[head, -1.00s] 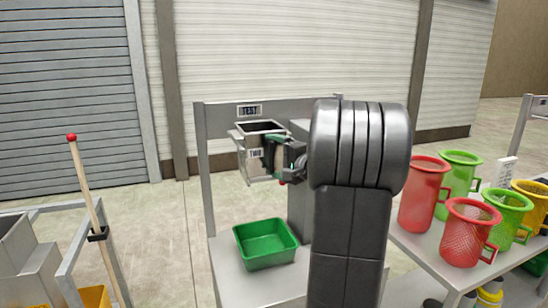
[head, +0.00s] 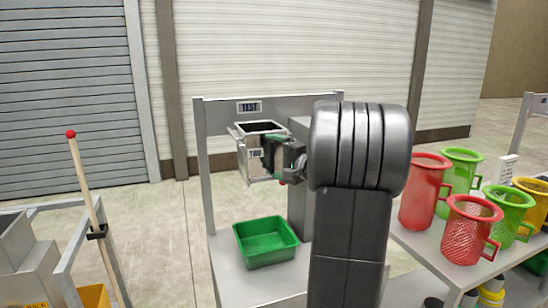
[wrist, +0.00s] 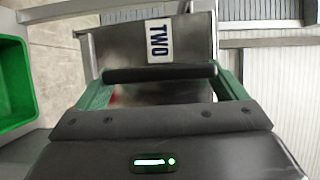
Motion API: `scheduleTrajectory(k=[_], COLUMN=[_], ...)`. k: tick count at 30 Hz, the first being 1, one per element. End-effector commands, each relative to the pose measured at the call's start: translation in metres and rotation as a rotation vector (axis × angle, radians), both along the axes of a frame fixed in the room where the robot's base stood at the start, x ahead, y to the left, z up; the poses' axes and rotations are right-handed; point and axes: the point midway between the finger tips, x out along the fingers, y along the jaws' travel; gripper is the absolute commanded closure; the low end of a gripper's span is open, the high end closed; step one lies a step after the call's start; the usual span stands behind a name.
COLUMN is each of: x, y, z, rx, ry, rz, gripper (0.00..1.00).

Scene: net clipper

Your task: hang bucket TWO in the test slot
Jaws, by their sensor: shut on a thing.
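Bucket TWO (head: 254,165) is a grey metal box with an open top and a white TWO label. In the head view it is held up in front of the rack's upper crossbar, below the TEST sign (head: 249,107). My gripper (head: 275,156) is shut on the bucket at its right side. In the wrist view the bucket's labelled face (wrist: 180,75) fills the middle, with a dark bar (wrist: 160,73) across it between my green fingers. The test slot itself is hidden behind the bucket, so I cannot tell whether the bucket touches it.
A green tray (head: 243,256) sits on the rack's shelf below the bucket. A grey column (head: 299,205) stands just right of the bucket. A red-tipped stick (head: 84,180) leans at the left.

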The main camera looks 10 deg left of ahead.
Motion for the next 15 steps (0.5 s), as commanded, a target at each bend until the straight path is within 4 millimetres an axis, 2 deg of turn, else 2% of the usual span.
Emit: scheduleTrajectory(k=[1,2,10,15], x=[0.000,0.000,-0.001,-0.010], y=[0.000,0.000,-0.002,-0.020], z=[0.002,0.002,-0.001,-0.002], rx=[0.002,0.002,0.000,-0.001], ry=[-0.003,-0.003,0.001,-0.001], rz=[0.000,0.000,-0.001,-0.003], gripper=[0.04,0.00,0.00,0.00])
